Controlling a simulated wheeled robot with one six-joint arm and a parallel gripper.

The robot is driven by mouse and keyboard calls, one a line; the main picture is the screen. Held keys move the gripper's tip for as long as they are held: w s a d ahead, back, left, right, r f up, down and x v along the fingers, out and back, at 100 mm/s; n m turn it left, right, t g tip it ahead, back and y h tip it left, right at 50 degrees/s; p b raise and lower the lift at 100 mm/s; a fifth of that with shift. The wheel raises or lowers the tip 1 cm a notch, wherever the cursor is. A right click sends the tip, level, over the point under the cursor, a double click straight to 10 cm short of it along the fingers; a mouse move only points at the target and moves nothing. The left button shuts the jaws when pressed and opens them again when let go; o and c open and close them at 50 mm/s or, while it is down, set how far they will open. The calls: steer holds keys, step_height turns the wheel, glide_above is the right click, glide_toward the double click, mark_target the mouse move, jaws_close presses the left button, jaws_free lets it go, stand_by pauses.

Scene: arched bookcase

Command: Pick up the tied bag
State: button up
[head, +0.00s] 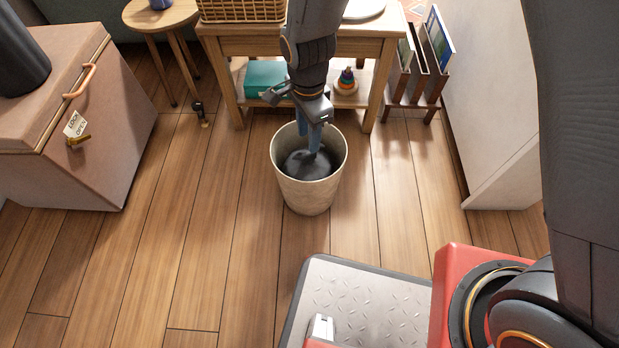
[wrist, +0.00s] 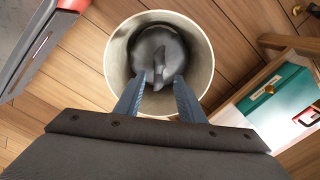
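The tied bag (head: 306,166) is dark grey and sits inside a round cream bin (head: 308,199) on the wooden floor. In the wrist view the bag (wrist: 157,45) fills the bottom of the bin (wrist: 115,51), and its tied neck points up toward my gripper. My gripper (head: 313,137) is over the bin with its blue fingers pointing down into the opening. In the wrist view my gripper (wrist: 159,78) is open, with the bag's neck showing between the two fingertips. I cannot tell whether the fingers touch it.
A wooden table (head: 290,28) with a wicker basket, a teal box (head: 266,77) and a ring toy (head: 346,82) stands behind the bin. A magazine rack (head: 415,78) is at its right. A pinkish chest (head: 85,130) stands at left.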

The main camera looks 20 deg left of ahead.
mark_target(309, 153)
steer(key=shift+s+f+b, duration=0.1)
steer(key=shift+f+b, duration=2.35)
steer(key=shift+f, duration=1.5)
steer(key=shift+r, duration=0.1)
jaws_close()
